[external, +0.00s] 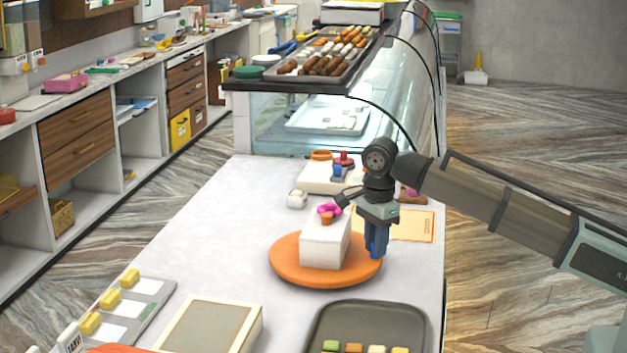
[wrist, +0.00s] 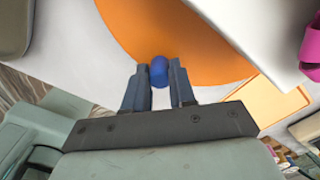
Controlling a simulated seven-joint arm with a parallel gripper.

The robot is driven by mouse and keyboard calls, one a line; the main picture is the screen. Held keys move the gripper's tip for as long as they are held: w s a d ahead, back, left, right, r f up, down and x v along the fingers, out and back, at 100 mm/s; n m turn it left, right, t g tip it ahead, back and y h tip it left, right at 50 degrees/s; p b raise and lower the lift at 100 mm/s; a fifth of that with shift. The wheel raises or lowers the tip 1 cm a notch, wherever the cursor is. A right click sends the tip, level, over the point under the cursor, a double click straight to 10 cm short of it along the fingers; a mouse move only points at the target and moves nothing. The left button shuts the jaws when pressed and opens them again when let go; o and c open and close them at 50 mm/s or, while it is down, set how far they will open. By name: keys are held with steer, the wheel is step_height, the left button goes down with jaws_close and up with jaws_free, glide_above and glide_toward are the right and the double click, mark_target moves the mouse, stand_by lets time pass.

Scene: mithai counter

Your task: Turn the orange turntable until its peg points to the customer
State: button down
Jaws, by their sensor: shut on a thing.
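The orange turntable (external: 290,268) lies flat on the white counter, with a white box (external: 322,247) standing on it. It also shows in the wrist view (wrist: 188,35). My gripper (external: 376,250) points down at the right part of the turntable, beside the box. In the wrist view my gripper (wrist: 159,78) is shut on the blue peg (wrist: 159,72), which stands near the turntable's edge between the fingertips. In the external view the peg cannot be told apart from the fingers. No customer is in view.
A pink thing (external: 329,208) sits on the box. A dark tray of sweets (external: 320,317) and a framed pale board (external: 252,328) lie in front. An orange-yellow sheet (external: 414,226) lies behind my gripper. The counter left of the turntable (external: 215,235) is clear.

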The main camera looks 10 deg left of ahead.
stand_by(0.4)
steer(key=c, duration=0.9)
jaws_free()
steer(key=shift+r, duration=0.1)
step_height(320, 180, up, 14)
steer(key=shift+f, duration=0.2)
